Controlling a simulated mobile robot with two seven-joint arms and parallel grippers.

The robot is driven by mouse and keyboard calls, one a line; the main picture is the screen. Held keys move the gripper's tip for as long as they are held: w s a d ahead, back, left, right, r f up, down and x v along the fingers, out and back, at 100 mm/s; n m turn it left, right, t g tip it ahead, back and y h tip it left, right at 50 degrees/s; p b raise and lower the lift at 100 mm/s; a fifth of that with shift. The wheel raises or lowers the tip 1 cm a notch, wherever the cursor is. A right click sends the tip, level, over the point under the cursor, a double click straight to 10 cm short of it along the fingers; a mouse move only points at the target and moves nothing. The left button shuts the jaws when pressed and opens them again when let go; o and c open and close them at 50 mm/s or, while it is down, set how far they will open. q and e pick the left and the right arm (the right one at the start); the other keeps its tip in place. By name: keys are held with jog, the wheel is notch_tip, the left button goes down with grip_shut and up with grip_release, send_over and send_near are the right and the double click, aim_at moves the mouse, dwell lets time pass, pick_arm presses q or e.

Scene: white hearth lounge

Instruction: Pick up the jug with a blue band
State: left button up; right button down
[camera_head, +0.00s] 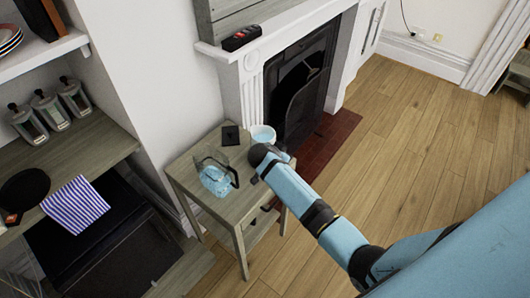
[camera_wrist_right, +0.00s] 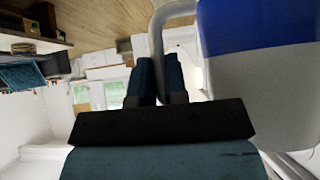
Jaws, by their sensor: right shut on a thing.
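The jug with a blue band shows large in the right wrist view (camera_wrist_right: 265,95), a pale body with a wide blue band and a light curved handle. My right gripper (camera_wrist_right: 165,75) is shut on that handle, its two dark fingers close together. In the head view the jug (camera_head: 262,132) is a small pale round vessel at the far right corner of the side table (camera_head: 238,207), just beyond my right gripper (camera_head: 262,153), which hides part of it. I cannot tell whether its base touches the table. My left gripper is not in view.
A clear jug with a dark handle (camera_head: 214,179) stands on the table left of my gripper, close by. A small black item (camera_head: 231,135) lies at the table's back. The fireplace (camera_head: 300,85) is behind; open wooden floor (camera_head: 420,140) lies to the right.

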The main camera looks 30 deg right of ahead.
jog(key=shift+w, duration=0.1)
dwell(0.4)
jog(key=shift+r, duration=0.15)
jog(key=shift+r, duration=0.3)
notch_tip(320, 180, up, 19)
jog(key=shift+r, duration=0.1)
dwell(0.6)
